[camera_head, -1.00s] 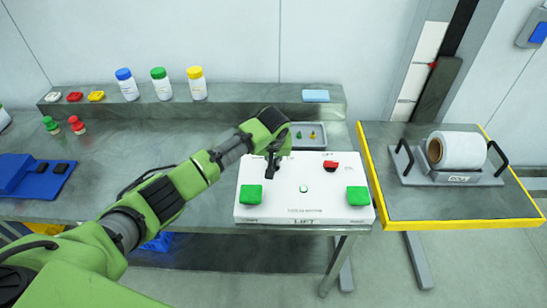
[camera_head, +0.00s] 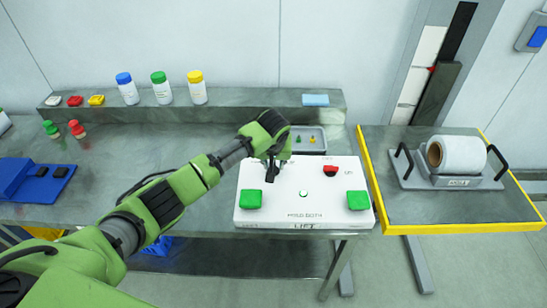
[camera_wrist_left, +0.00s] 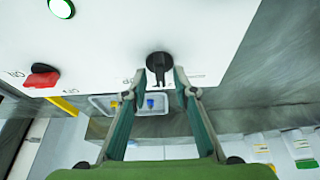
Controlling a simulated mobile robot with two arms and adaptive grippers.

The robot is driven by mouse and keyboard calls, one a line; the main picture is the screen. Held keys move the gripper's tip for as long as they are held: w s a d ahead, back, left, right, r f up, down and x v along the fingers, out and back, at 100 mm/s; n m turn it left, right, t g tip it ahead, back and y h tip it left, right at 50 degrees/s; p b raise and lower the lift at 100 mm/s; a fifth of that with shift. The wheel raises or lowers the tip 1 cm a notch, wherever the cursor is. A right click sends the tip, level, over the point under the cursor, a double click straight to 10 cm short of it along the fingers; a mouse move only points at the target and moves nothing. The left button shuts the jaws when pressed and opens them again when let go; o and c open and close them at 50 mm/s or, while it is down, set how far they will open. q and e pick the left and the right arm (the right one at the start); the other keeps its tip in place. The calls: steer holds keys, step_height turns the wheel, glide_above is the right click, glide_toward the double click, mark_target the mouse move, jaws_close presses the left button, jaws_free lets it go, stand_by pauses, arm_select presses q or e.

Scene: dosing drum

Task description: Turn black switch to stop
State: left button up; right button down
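The black switch (camera_wrist_left: 158,66) is a round knob with a narrow grip on the white control panel (camera_head: 290,215). In the left wrist view it sits between my left gripper's fingertips (camera_wrist_left: 159,86). The two fingers stand apart on either side of it, with a gap visible; I cannot tell whether either one touches it. In the head view my left gripper (camera_head: 272,172) is over the upper left part of the panel and largely covers the switch. My right gripper is not in view.
The panel also bears two green buttons (camera_head: 250,199) (camera_head: 357,200), a red switch (camera_head: 331,169) and a lit green lamp (camera_head: 303,194). A grey tray (camera_head: 318,150) with small parts lies behind. A yellow-edged platform (camera_head: 455,205) with a white roll (camera_head: 457,153) stands at right.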

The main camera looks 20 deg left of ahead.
arm_select(q)
steer(key=v, duration=1.1)
steer(key=shift+s+d, duration=0.1)
steer(key=shift+s, duration=0.1)
